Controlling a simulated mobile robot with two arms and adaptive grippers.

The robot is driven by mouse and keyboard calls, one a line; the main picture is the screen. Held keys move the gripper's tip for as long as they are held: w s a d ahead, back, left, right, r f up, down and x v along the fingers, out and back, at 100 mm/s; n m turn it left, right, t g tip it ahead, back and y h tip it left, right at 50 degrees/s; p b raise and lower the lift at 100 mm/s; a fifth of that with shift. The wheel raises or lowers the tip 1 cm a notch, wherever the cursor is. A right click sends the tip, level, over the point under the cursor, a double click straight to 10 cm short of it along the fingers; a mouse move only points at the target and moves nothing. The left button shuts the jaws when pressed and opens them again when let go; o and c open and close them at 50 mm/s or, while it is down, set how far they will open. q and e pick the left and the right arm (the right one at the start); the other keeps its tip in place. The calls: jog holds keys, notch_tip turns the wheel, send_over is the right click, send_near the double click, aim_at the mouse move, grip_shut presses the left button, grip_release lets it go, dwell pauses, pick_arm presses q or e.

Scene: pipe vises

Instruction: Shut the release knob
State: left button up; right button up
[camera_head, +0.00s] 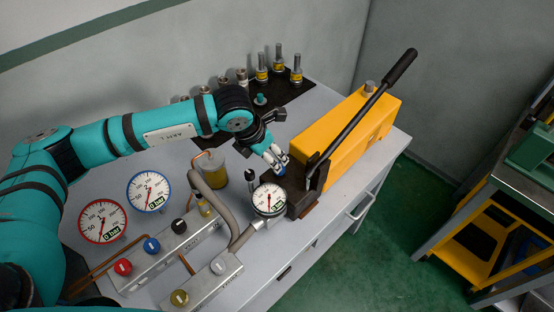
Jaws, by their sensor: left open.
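My left gripper (277,160) reaches down over the front block of the yellow hand pump (345,135). It is open, with its fingertips close above the block, and it hides part of what is under it. I cannot make out clearly which part is the release knob. A small black knob on a stem (250,175) stands just left of the gripper, behind the white pump gauge (269,199), and is apart from the fingers. The long black pump lever (362,115) slopes up to the right. My right gripper does not show.
Two dial gauges, red-rimmed (102,221) and blue-rimmed (150,191), stand at the left. Valve blocks with coloured knobs (151,245) and a grey hose (239,239) fill the front. Metal fittings (262,72) stand at the back. A yellow cart (480,245) is at the right, across green floor.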

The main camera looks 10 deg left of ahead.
pick_arm(q)
jog(key=p+x, duration=0.1)
jog(key=x, duration=0.5)
jog(key=shift+d+p, duration=0.1)
jog(key=shift+p, duration=0.2)
jog(key=shift+w+f, duration=0.25)
jog(key=shift+f, duration=0.45)
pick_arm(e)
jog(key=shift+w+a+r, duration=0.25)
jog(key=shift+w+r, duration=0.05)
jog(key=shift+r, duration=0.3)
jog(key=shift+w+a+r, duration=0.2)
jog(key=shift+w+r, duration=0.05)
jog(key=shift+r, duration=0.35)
